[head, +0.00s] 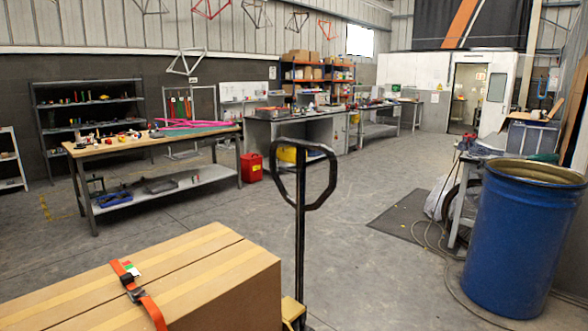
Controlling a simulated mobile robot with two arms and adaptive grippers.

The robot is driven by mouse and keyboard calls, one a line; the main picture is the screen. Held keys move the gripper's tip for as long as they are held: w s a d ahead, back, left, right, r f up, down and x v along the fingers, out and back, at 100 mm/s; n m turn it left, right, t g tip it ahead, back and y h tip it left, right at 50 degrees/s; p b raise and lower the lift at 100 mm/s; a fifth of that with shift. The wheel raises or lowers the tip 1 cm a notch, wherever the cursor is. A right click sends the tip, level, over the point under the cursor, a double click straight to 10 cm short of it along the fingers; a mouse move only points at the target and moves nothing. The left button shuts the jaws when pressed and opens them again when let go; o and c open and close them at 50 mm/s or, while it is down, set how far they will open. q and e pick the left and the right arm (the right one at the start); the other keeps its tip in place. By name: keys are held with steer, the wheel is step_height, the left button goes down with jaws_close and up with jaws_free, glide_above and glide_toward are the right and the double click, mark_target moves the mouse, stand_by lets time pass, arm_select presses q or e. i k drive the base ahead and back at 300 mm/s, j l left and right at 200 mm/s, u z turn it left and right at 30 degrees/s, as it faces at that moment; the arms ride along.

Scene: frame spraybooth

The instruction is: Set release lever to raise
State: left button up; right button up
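A black pallet jack handle (300,230) stands upright in the middle of the head view, with a closed loop grip at its top. A dark crosspiece shows near the top of the loop, but I cannot clearly make out the release lever or its setting. Part of the jack's yellow body (292,309) shows at the foot of the handle, cut off by the bottom edge. Neither of my grippers is in view.
A large cardboard box (215,285) with an orange strap (150,306) fills the lower left. A blue drum (520,245) stands at the right beside a hose on the floor. A wooden-topped workbench (150,142) stands behind at the left. Open concrete floor lies behind the handle.

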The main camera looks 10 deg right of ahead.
mark_target(285, 169)
steer(key=i+l+u, duration=0.3)
steer(key=l, duration=0.75)
steer(key=i+l+u, duration=0.15)
steer(key=l+u, duration=0.2)
steer(key=l, duration=0.75)
steer(key=l+u, duration=0.3)
steer(key=l, duration=0.8)
steer(key=i, duration=0.05)
